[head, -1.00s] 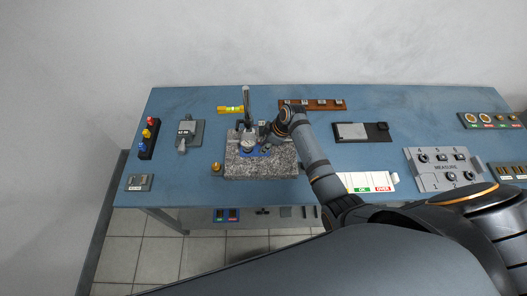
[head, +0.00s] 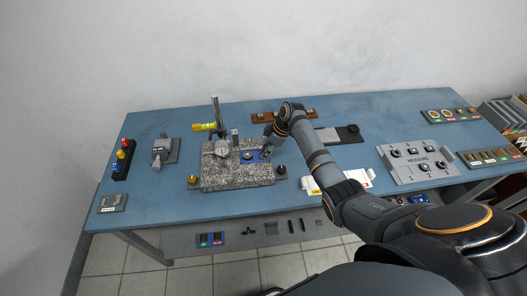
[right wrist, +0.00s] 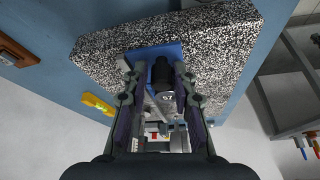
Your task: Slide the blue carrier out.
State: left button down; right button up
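The blue carrier (head: 262,158) lies flat on the speckled granite block (head: 237,178), reaching to its right side, with a small round part on it. The dial gauge (head: 222,149) on its upright stand is left of the carrier, apart from it. My right gripper (head: 267,149) is at the carrier's right end. In the right wrist view, its fingers (right wrist: 161,80) are on both sides of the dark knob on the blue carrier (right wrist: 146,52) and look closed on it. The contact itself is partly hidden. My left gripper is not in view.
A brass knob (head: 193,180) and a dark knob (head: 280,171) stand by the block's front corners. A yellow level (head: 205,126) lies behind it.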

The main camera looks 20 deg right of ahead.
jog(key=shift+o, duration=1.1)
jog(key=shift+d, duration=0.1)
jog(key=shift+r, duration=0.2)
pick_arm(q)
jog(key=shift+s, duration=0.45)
pick_arm(e)
jog(key=v, duration=1.1)
jog(key=shift+s+d+r, duration=0.15)
jog(key=shift+s+r, duration=0.05)
jog(key=shift+r, duration=0.1)
jog(key=shift+f, duration=0.1)
